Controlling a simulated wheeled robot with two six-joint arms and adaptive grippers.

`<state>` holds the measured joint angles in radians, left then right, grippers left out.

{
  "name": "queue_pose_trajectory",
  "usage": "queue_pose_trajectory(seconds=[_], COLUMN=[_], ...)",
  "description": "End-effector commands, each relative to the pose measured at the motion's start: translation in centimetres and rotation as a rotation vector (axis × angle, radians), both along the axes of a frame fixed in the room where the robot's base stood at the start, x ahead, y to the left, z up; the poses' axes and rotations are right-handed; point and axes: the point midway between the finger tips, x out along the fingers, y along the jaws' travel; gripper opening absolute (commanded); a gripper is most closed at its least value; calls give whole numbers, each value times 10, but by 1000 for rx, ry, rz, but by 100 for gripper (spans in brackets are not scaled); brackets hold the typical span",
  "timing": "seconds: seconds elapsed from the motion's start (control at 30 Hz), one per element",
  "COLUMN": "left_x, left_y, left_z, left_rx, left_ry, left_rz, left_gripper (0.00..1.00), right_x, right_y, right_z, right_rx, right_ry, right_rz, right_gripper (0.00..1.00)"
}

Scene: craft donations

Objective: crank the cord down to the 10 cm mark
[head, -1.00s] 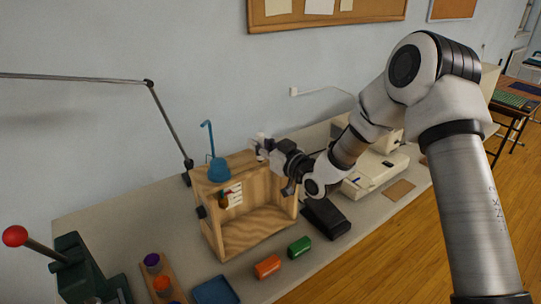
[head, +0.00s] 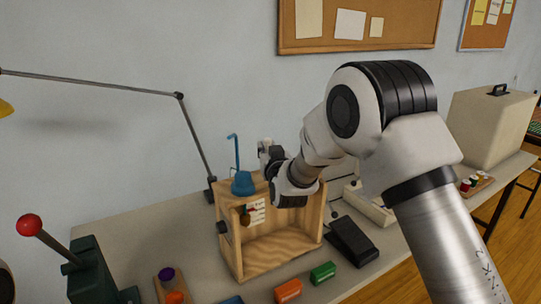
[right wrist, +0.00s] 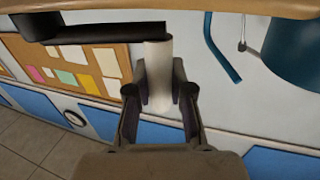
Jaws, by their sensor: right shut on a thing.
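A wooden box frame (head: 268,262) stands on the table, open at the front. A white card with dark marks (head: 257,211) is on its inside, with a small brown weight (head: 245,218) hanging beside it. The marks are too small to read. A blue piece with a tall hook (head: 242,184) sits on top; it also shows in the right wrist view (right wrist: 296,42). My right gripper (head: 268,166) is at the top of the box, shut on a pale cylindrical handle (right wrist: 158,62), which joins a dark bar (right wrist: 105,32). My left gripper is out of view.
A green press with a red-knobbed lever (head: 92,266) stands at the left. Orange (head: 289,290) and green (head: 323,272) pieces and a black pedal (head: 353,240) lie in front and to the right. A lamp arm (head: 196,145) rises behind the box.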

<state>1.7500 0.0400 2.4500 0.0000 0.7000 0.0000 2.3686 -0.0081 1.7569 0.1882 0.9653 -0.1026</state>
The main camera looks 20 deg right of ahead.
Motion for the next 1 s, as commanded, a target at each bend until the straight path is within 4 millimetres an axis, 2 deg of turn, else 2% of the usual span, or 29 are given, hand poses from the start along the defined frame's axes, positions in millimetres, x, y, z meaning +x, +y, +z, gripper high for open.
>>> queue_pose_trajectory(seconds=[0.2, 0.7, 0.73, 0.8, 1.0], left_x=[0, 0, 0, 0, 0], left_y=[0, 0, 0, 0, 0], left_z=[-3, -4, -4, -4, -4], left_rx=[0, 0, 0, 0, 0], left_ry=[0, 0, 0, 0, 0], left_rz=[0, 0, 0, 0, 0], left_gripper=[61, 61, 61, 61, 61], right_x=[7, 9, 9, 9, 8], right_y=[-1, -1, -1, -2, -1], right_z=[3, 3, 3, 3, 1], right_rx=[0, 0, 0, 0, 1], right_ry=[-7, -6, -6, -5, -3], right_rz=[1, 0, 0, 0, 0], right_gripper=[0, 0, 24, 48, 48])
